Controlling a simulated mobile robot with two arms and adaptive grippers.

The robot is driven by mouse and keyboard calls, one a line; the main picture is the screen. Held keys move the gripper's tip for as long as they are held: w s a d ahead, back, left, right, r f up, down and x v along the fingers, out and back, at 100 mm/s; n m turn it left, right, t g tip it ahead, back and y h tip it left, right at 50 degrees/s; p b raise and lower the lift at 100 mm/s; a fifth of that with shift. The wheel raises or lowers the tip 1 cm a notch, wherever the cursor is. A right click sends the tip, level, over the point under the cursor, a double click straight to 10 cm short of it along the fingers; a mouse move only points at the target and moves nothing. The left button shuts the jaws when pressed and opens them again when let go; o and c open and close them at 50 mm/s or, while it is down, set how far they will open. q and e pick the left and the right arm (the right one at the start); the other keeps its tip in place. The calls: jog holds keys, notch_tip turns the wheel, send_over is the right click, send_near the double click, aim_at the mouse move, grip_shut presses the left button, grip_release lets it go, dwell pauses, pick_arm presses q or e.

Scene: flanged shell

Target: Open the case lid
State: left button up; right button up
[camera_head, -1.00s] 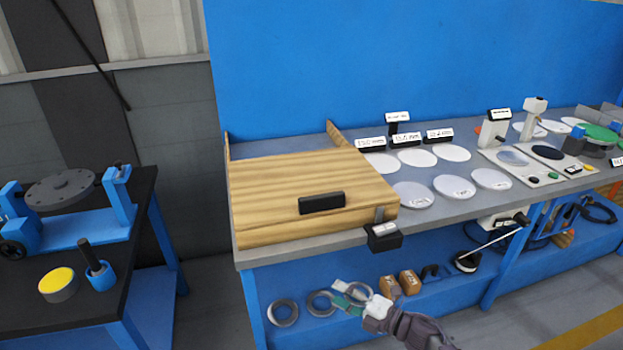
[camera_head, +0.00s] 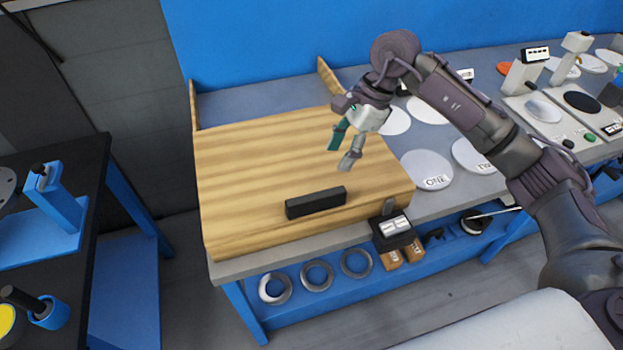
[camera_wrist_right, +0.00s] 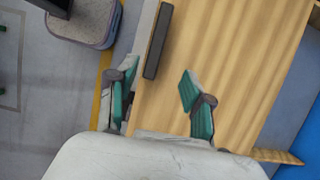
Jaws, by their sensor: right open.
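The wooden case (camera_head: 260,165) lies on the grey bench with its lid shut flat. A black handle (camera_head: 316,203) sits on the lid near its front edge; it also shows in the right wrist view (camera_wrist_right: 158,42). A small metal latch (camera_head: 389,206) is at the front right corner. My right gripper (camera_head: 340,158) is open and empty above the right part of the lid, behind and right of the handle. In the right wrist view its two teal-padded fingers (camera_wrist_right: 155,98) are spread apart, with the handle ahead between them. My left gripper is not in view.
A black label box (camera_head: 394,231) stands at the bench's front edge. White discs (camera_head: 427,170) lie right of the case, partly behind my right arm. Metal rings (camera_head: 317,273) lie on the lower shelf. A dark side table (camera_head: 80,180) stands at left.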

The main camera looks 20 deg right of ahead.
aim_at(317, 196)
jog(key=f, duration=0.1)
jog(key=a+f+p, duration=0.1)
jog(key=s+a+f, duration=0.1)
jog(key=f, duration=0.1)
jog(key=p+x, duration=0.1)
jog(key=x, duration=0.2)
jog(key=p+x, duration=0.1)
jog(key=x, duration=0.3)
jog(key=shift+w+a+f, duration=0.1)
jog(key=shift+w+f, duration=0.1)
jog(key=shift+f, duration=0.05)
jog(key=shift+a+f, duration=0.15)
jog(key=shift+f, duration=0.45)
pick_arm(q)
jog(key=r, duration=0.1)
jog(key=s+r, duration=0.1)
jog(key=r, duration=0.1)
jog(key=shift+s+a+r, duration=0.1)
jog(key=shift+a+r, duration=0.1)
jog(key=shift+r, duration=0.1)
pick_arm(e)
grip_shut()
